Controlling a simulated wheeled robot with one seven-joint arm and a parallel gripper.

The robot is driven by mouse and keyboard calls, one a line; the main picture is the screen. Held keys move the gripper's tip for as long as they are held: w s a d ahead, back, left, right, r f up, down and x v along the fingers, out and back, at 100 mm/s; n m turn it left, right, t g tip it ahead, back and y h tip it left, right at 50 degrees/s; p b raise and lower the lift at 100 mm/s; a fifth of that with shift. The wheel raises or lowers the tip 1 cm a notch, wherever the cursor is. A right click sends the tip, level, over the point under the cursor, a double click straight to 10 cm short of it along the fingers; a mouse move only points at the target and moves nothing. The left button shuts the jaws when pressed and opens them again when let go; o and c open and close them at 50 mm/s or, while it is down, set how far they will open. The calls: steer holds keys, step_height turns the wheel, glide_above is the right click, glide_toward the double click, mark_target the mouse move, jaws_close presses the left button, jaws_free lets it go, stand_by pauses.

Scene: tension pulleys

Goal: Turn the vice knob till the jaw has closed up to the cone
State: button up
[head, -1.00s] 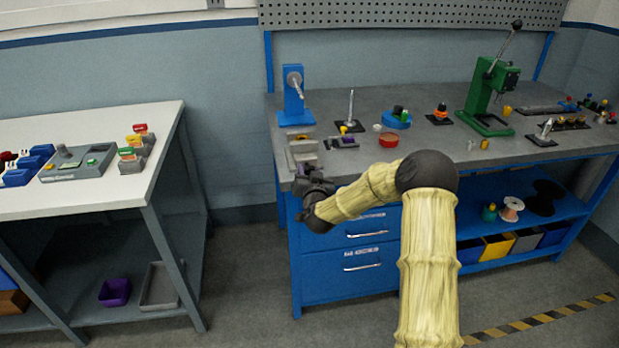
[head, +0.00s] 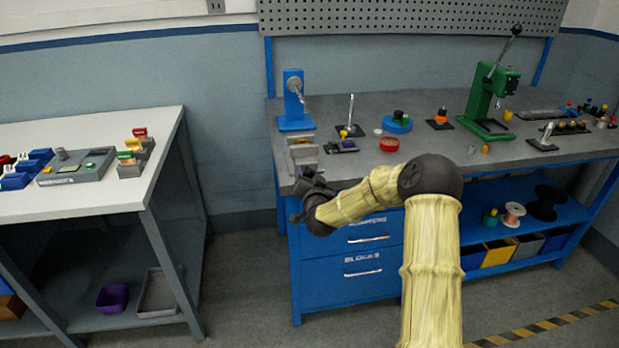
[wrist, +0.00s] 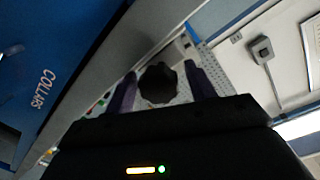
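The grey vice (head: 304,152) stands at the front left corner of the blue workbench, in the head view. Its knob (wrist: 158,84) shows in the wrist view as a dark, round, lobed shape. My gripper (wrist: 160,86) has its two fingers apart, one on each side of the knob, with a visible gap on both sides. In the head view my gripper (head: 308,182) is at the bench's front edge, just in front of the vice. I cannot make out the cone or the gap at the jaw; the knob is hidden in the head view.
A blue stand (head: 293,100) is behind the vice.

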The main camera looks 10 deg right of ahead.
stand_by(0.3)
steer(key=s+r+b, duration=0.1)
steer(key=s, duration=1.6)
steer(key=shift+s+a, duration=0.2)
steer(key=shift+a, duration=0.25)
steer(key=s+a+f+n+g+y, duration=0.2)
steer(key=s+f+n+g, duration=0.3)
steer(key=s+g, duration=0.15)
steer(key=s+d+n+g+h, duration=0.1)
steer(key=s+d+g, duration=0.2)
steer(key=s+g, duration=0.5)
steer(key=s, duration=0.8)
steer(key=shift+s, duration=0.35)
